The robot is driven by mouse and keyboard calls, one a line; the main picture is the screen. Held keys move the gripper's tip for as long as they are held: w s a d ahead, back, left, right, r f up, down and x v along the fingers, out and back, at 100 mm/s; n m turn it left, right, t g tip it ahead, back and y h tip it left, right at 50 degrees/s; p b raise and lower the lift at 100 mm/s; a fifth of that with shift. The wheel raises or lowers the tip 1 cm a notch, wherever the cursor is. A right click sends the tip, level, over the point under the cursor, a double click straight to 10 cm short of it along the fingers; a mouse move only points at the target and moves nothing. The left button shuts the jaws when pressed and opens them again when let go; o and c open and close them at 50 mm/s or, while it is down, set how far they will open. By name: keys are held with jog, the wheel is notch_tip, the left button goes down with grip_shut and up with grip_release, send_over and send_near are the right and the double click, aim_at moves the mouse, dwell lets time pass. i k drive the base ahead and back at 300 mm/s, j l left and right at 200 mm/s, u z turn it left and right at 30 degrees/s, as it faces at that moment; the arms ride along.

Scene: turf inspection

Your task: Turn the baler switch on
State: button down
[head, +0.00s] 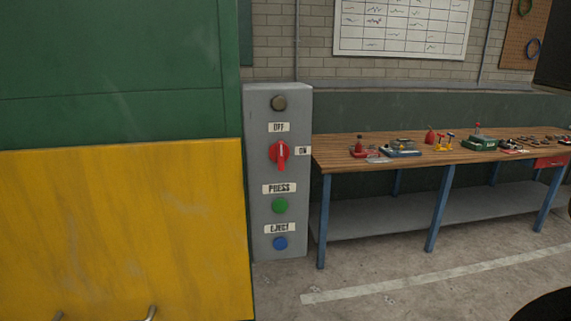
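The baler switch (279,154) is a red rotary knob on the front of a grey control box (260,215). Its handle stands upright, and its pale mark lines up with the OFF label (279,127) above it. The ON label (303,151) is to the knob's right. A dark round lamp or button (279,103) is at the top of the box and looks unlit. Below the knob are a green button (280,205) marked PRESS and a blue button (280,244) marked EJECT. My gripper is not in view.
The green and yellow baler (120,215) stands left of the box, with metal handles low on its front. A wooden workbench (340,155) with tools and small parts stands to the right. The concrete floor (400,280) before the bench is clear, with a painted white line.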

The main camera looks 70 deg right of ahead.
aim_at(280, 152)
jog(key=z, duration=0.9)
